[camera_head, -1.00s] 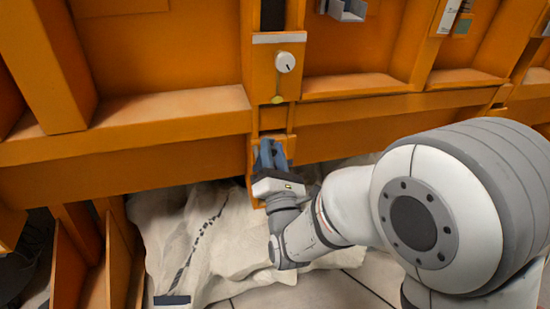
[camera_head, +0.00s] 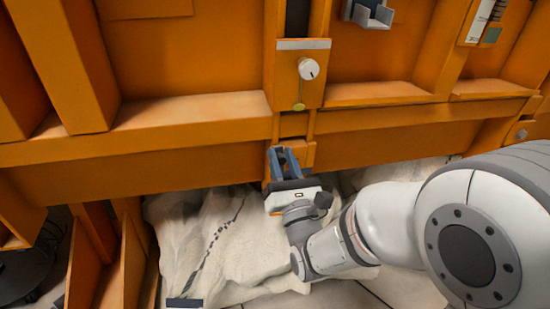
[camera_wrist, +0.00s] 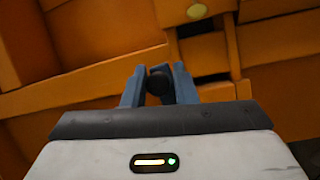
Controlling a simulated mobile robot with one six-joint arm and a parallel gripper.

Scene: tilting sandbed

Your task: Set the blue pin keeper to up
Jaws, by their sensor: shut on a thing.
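My gripper (camera_head: 284,160) is at the lower end of the orange upright, just below the horizontal orange beam. Its blue-grey fingers point up and toward the panel.
A white dial (camera_head: 308,69) and a small yellow-green tab (camera_head: 298,107) sit on the upright above my gripper. The orange beam (camera_head: 190,162) crosses close behind the fingers. A pale crumpled cloth (camera_head: 225,240) lies below. A grey bracket (camera_head: 370,14) is at the upper right.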

